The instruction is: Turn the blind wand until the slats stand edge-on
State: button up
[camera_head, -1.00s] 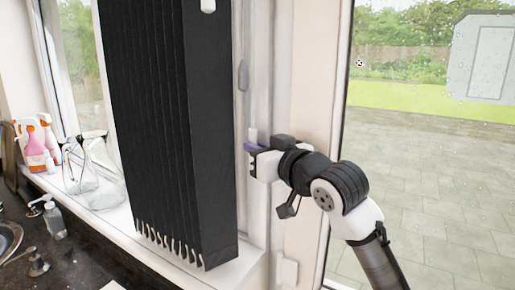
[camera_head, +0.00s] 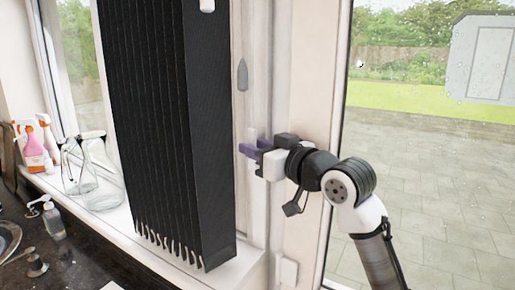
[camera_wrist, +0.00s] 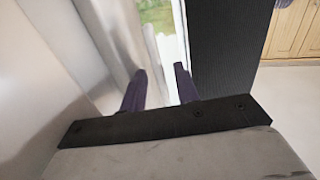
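The blind's dark vertical slats (camera_head: 165,130) hang close together in front of the window, with pale tips at their lower ends. Part of the dark blind also shows in the wrist view (camera_wrist: 228,50). My gripper (camera_head: 252,147) is just right of the blind, near the white window frame. Its two purple fingers stand apart with a clear gap in the wrist view (camera_wrist: 160,88), and I see nothing between them. I cannot pick out the wand for certain. A small pale piece (camera_head: 208,5) shows at the top of the blind, and a grey teardrop-shaped piece (camera_head: 242,75) is on the frame above my gripper.
Spray bottles (camera_head: 36,150), clear glass vessels (camera_head: 98,185) and a soap dispenser (camera_head: 53,218) stand at the left on the sill and dark counter. A large glass pane (camera_head: 430,190) is at the right, beyond the white post (camera_head: 305,95).

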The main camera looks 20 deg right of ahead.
jog(key=b+v, duration=0.5)
jog(key=v, duration=0.8)
jog(key=shift+s, duration=0.4)
jog(key=shift+d, duration=0.1)
jog(key=shift+c, duration=0.3)
